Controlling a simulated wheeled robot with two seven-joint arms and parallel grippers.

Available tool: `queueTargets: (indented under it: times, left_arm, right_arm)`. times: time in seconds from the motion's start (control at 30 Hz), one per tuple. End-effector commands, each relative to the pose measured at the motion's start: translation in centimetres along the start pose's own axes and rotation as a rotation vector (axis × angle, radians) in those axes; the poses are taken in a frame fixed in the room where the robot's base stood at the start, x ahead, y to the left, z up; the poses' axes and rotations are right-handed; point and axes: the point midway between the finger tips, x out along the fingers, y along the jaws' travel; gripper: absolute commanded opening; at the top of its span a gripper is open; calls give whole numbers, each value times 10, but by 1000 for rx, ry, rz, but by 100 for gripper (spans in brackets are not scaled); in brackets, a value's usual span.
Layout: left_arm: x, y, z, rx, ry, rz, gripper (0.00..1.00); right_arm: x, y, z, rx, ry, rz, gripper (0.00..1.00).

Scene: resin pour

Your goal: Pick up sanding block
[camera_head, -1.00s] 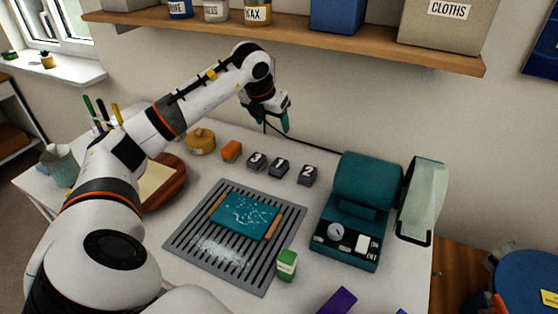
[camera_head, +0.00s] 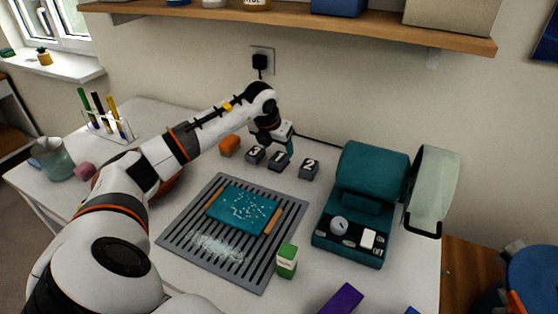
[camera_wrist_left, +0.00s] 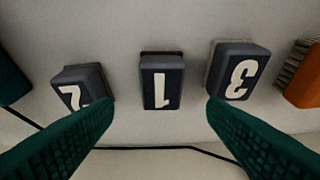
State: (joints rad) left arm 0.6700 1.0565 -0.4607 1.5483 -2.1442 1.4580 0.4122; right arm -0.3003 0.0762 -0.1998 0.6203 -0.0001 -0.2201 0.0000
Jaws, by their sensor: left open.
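Three dark grey blocks with white numbers, which look like the sanding blocks, stand in a row at the back of the table: block 3 (camera_head: 255,155), block 1 (camera_head: 279,161) and block 2 (camera_head: 309,169). In the left wrist view, block 1 (camera_wrist_left: 161,80) is in the middle, block 2 (camera_wrist_left: 82,88) left and block 3 (camera_wrist_left: 236,70) right. My left gripper (camera_head: 284,147) is open and empty, close behind and above block 1. Its green fingers (camera_wrist_left: 158,108) lie to either side of block 1 in the wrist view, with no visible contact. My right gripper is out of view.
An orange brush (camera_head: 229,146) stands just left of block 3. A slotted grey mat (camera_head: 187,229) bearing a teal panel (camera_head: 240,207) lies in front. A teal machine (camera_head: 370,190) stands right. A black cable (camera_wrist_left: 170,149) runs behind the blocks.

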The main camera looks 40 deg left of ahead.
Motion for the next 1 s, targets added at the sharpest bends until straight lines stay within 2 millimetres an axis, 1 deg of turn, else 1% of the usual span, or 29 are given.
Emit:
queueTargets:
  times: [0.07, 0.23, 0.3, 0.4, 0.67, 0.77, 0.93, 0.97, 1.0]
  left_arm:
    - [6, 0, 2, 0, -3, 1, 66]
    - [29, -1, 12, 0, -5, 1, 66]
    - [40, -1, 12, -2, -2, 1, 66]
    - [49, -1, 12, -1, -1, 1, 66]
    - [52, -2, 12, 1, 0, -1, 66]
    - [52, -2, 12, 1, 0, -1, 52]
    - [52, -2, 12, 1, 0, -1, 24]
    - [52, -2, 12, 1, 0, -1, 19]
    - [52, -2, 11, 0, 1, -1, 17]
  right_arm:
    - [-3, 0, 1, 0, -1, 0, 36]
    - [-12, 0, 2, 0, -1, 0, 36]
    - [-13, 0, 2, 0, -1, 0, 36]
    - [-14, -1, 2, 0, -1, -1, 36]
    - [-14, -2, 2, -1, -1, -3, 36]
    - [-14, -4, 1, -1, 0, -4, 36]
    - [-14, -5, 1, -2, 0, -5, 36]
    - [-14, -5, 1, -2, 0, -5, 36]
    - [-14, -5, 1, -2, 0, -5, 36]
